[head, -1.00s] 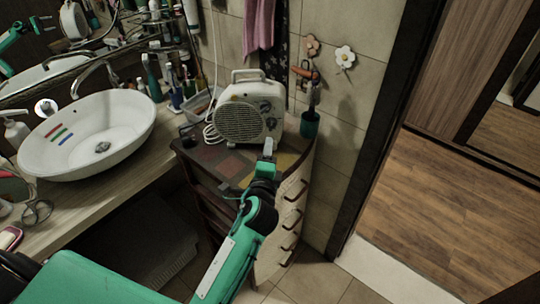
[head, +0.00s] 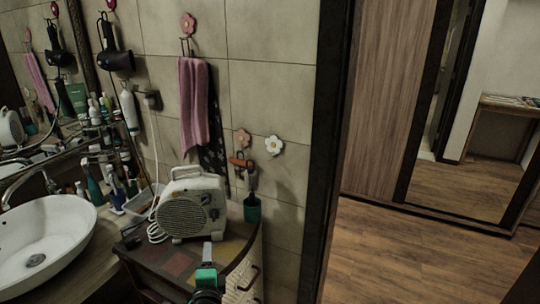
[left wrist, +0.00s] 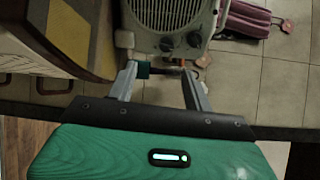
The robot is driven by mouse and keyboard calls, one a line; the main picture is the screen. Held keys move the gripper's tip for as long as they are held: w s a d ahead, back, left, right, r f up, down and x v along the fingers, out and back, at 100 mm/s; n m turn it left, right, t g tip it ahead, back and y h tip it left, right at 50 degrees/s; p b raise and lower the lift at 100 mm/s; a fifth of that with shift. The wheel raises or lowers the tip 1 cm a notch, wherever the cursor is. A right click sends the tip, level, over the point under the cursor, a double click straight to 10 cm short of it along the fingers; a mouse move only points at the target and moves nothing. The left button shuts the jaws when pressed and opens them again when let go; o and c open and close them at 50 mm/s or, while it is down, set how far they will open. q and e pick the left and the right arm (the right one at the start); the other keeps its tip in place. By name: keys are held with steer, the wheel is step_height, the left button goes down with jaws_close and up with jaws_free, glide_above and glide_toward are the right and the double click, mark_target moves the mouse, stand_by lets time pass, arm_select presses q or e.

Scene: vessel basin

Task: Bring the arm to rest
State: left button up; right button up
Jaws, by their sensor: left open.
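My left gripper (head: 207,252) is at the bottom of the head view, over the front of a small cabinet and in front of a white fan heater (head: 187,215). In the left wrist view, my left gripper (left wrist: 160,76) has its two fingers apart with nothing held between them. The heater's round grille (left wrist: 160,14) is just beyond the fingertips in that view. Most of my left arm is below the head view's edge. My right gripper is in neither view.
The cabinet top (head: 165,262) carries the heater and its white cord. A white basin (head: 70,225) is at the left, with several bottles behind it. A pink towel (head: 194,105) hangs on the tiled wall. Open wooden floor (head: 410,250) lies beyond the doorway at the right.

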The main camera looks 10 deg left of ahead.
arm_select(q)
steer(key=s+a+f+n+g+h, duration=0.1)
steer(key=s+a+f+n+g, duration=0.1)
steer(key=s+f+n+g, duration=0.45)
steer(key=s+a+f+n+g, duration=0.1)
steer(key=s+a+f+n, duration=0.2)
steer(key=s, duration=0.6)
steer(key=s+d+f+n+g+h, duration=0.2)
steer(key=s+g, duration=0.1)
steer(key=s, duration=0.5)
steer(key=s+d+f+n+g+h, duration=0.2)
steer(key=s+n+g, duration=0.1)
steer(key=s, duration=0.5)
step_height(320, 180, down, 29)
steer(key=g, duration=0.1)
steer(key=s+a+f, duration=0.2)
steer(key=s+f, duration=0.8)
steer(key=s+a+f+g, duration=0.1)
steer(key=s+f, duration=0.9)
steer(key=f, duration=0.1)
steer(key=shift+a+m, duration=0.4)
steer(key=shift+m, duration=0.05)
steer(key=shift+f+g, duration=0.1)
steer(key=shift+g, duration=0.15)
